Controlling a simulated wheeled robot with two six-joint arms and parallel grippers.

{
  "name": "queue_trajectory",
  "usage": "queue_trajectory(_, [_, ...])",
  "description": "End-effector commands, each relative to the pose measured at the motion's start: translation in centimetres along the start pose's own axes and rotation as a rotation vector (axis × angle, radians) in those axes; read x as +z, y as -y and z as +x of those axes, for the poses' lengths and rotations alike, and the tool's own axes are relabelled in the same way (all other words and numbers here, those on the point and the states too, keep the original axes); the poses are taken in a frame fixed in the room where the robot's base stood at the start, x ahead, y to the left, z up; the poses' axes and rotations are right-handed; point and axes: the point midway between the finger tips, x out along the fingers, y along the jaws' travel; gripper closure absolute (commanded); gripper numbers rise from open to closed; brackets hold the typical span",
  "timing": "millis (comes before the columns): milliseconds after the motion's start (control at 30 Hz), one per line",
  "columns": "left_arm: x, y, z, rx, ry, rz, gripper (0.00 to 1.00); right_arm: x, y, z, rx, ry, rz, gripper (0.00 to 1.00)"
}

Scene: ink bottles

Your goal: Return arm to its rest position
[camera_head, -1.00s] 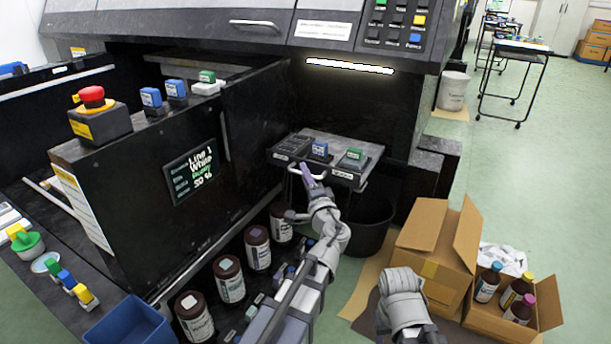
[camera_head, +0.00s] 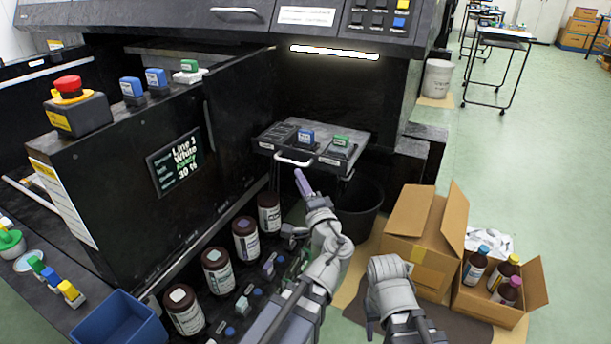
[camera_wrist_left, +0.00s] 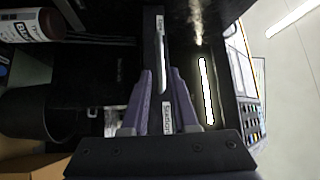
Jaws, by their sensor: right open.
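My left gripper (camera_head: 300,180) has purple fingers and points up at the pale handle (camera_head: 293,161) of the small dark station tray (camera_head: 318,163). Its tips are just below the handle in the head view. In the left wrist view its fingers (camera_wrist_left: 160,85) stand apart, with the handle (camera_wrist_left: 161,50) and a "Station" label seen in the gap; the fingers do not appear to press on anything. My right gripper (camera_head: 370,325) hangs low at the bottom of the head view, right of the left arm; its fingers are mostly hidden and hold nothing visible.
Several brown bottles (camera_head: 218,270) stand in a row left of my left arm. A black bin (camera_head: 358,210) is behind it. A cardboard box (camera_head: 415,235) and an open box (camera_head: 488,308) with bottles stand right. A blue bin (camera_head: 118,322) is lower left. Floor is free at far right.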

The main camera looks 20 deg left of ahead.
Motion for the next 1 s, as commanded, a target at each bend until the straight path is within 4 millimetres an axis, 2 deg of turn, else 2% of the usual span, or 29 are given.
queue_trajectory(167, [1.6, -1.4, -0.5, 0.105, 0.091, -0.075, 0.73, 0.1, -0.1, -0.9, 0.000, 0.000, -0.001, 0.50])
queue_trajectory(267, [3.5, -4.0, -1.8, 0.256, 0.207, -0.157, 0.73, 0.1, -0.2, -1.9, 0.001, 0.000, -0.002, 0.50])
queue_trajectory(367, [5.0, -7.2, -4.3, 0.447, 0.331, -0.228, 0.73, 0.2, -0.3, -2.8, 0.001, 0.001, -0.003, 0.50])
queue_trajectory(500, [5.7, -11.4, -9.6, 0.742, 0.482, -0.291, 0.73, 0.2, -0.4, -3.9, 0.001, 0.001, -0.004, 0.50])
queue_trajectory(633, [5.4, -13.9, -14.9, 0.995, 0.577, -0.311, 0.73, 0.3, -0.5, -4.7, 0.002, 0.001, -0.005, 0.50])
queue_trajectory(833, [4.2, -15.1, -21.8, 1.304, 0.653, -0.304, 0.73, 0.3, -0.6, -5.7, 0.002, 0.001, -0.006, 0.50])
queue_trajectory(1000, [3.0, -14.3, -26.8, 1.529, 0.683, -0.282, 0.73, 0.4, -0.7, -6.8, 0.003, 0.001, -0.007, 0.50])
